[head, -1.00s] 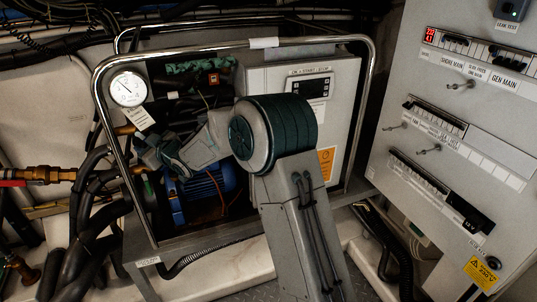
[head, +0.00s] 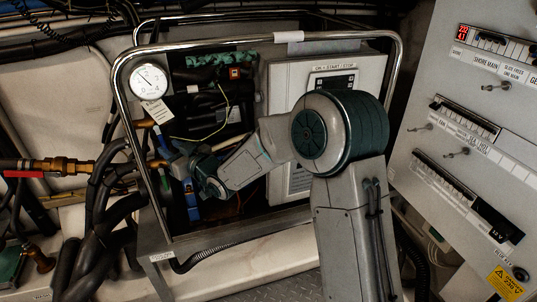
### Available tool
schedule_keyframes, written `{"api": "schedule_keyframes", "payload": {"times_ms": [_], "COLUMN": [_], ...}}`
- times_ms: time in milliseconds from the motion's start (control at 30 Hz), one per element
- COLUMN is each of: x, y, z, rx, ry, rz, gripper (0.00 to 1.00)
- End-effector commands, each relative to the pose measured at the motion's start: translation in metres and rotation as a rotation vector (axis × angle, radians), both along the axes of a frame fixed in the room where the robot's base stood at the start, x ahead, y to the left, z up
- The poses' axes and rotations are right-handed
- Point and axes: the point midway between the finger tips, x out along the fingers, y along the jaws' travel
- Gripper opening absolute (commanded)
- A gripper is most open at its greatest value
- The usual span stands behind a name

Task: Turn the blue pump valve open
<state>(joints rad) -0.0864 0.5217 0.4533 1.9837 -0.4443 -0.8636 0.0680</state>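My arm reaches from the lower right into the chrome-tubed chiller frame. My gripper (head: 168,158) is at the left part of the frame's opening, beside the brass fittings (head: 157,163). Its fingertips are small and dark, so I cannot tell whether they are open or shut, or touching anything. A narrow blue upright part (head: 192,206) shows just below the gripper. A small blue piece (head: 157,130) shows above the fingertips near the upper brass fitting. I cannot tell which of these is the pump valve's handle. My wrist and forearm hide most of the pump behind.
A round gauge (head: 148,78) with a hanging tag sits at the frame's upper left. Chrome tubing (head: 135,150) borders the opening. Black hoses (head: 100,205) and a red-handled brass valve (head: 30,170) are at left. A grey switch panel (head: 450,130) stands at right.

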Motion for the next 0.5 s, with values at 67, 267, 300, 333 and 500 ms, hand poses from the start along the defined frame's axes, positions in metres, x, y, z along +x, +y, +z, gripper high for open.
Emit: {"api": "schedule_keyframes", "payload": {"times_ms": [67, 267, 300, 333, 500], "x": [-0.01, -0.037, -0.043, -0.047, -0.045], "y": [-0.014, -0.044, -0.05, -0.054, -0.077], "z": [0.0, 0.0, 0.0, 0.0, 0.009], "rx": [-0.002, -0.003, -0.003, -0.004, -0.105], "ry": [-0.001, -0.002, -0.002, -0.001, 0.05], "rz": [-0.004, -0.006, -0.006, -0.006, -0.077], "gripper": [0.32, 0.32, 0.32, 0.32, 0.32]}}
